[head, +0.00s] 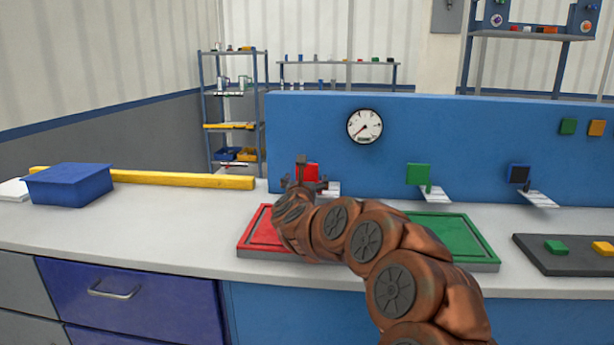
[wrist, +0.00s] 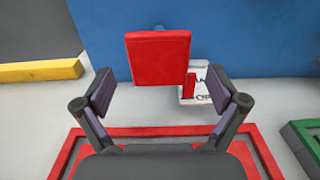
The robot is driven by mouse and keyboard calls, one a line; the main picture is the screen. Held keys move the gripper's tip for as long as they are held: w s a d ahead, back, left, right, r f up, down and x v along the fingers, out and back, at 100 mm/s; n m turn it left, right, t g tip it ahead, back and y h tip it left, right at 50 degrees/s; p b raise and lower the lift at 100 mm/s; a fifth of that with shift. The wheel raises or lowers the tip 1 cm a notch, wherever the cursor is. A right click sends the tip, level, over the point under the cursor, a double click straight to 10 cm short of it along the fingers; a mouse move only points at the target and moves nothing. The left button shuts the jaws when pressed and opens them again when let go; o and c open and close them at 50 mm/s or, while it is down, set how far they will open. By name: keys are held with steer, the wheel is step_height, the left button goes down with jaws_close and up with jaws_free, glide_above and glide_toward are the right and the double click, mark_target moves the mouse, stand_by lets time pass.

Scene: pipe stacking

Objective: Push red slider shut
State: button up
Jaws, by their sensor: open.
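The red slider is a square red block (wrist: 158,58) standing out in front of the blue panel. A white label plate (wrist: 194,82) with a small red pointer and partly hidden lettering sits below and to its right. In the head view the red slider (head: 311,173) shows just behind my gripper (head: 304,186). In the wrist view my gripper (wrist: 160,92) is open, its two fingers spread to either side of the block's lower part, with nothing held. Contact between the fingers and the block cannot be told.
The blue panel (head: 300,120) also carries a gauge (head: 365,126), a green slider (head: 418,174) and a dark blue slider (head: 518,173). Red (head: 256,240) and green (head: 484,242) trays lie on the bench. A yellow bar (head: 180,180) and blue box (head: 68,186) lie left.

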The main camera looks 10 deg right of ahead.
mark_target(307, 176)
steer(key=shift+x, duration=1.95)
steer(key=shift+c, duration=0.2)
